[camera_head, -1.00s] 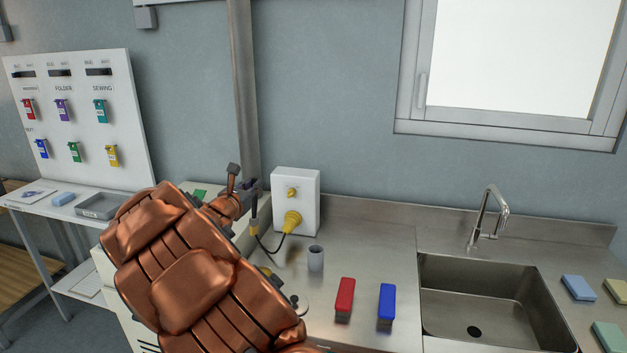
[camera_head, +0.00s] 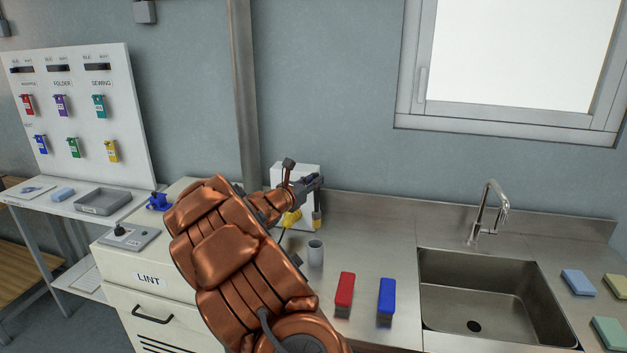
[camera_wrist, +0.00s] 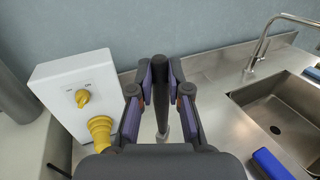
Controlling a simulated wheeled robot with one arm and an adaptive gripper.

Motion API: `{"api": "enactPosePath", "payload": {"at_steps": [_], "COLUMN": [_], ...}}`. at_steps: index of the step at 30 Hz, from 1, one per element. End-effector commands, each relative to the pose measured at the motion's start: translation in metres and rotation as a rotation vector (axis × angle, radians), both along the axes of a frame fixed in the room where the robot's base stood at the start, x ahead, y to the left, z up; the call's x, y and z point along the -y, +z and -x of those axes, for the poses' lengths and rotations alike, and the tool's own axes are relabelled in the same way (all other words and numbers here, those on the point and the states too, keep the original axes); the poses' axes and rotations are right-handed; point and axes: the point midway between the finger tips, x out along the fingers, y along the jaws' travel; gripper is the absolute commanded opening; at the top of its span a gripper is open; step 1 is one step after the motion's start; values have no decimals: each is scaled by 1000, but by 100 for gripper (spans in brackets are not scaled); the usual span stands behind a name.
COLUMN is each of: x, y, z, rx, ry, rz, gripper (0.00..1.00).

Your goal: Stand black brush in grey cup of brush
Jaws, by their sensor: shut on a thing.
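The grey cup (camera_head: 316,253) stands upright on the steel counter, left of the red block, with its top uncovered. My gripper (camera_head: 315,184) is above and behind the cup in the head view, in front of the white wall box. The brush is apart from the cup. I cannot make out the cup there.
A white box (camera_wrist: 80,86) with a yellow knob and yellow plug stands behind the cup. A red block (camera_head: 345,290) and a blue block (camera_head: 386,297) stand on the counter to the right. The sink (camera_head: 490,295) lies further right.

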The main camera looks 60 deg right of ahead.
Motion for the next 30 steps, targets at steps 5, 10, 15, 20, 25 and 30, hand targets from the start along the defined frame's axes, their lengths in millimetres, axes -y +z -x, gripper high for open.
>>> {"api": "enactPosePath", "payload": {"at_steps": [5,10,15,20,25,30], "x": [0,0,0,0,0,0], "y": [-14,-25,-36,-46,-57,-68], "z": [0,0,0,0,0,0], "rx": [0,0,0,0,0,0], "ry": [1,0,1,2,1,1], "rz": [0,-1,-2,-2,0,0], "gripper": [0,0,0,0,0,0]}}
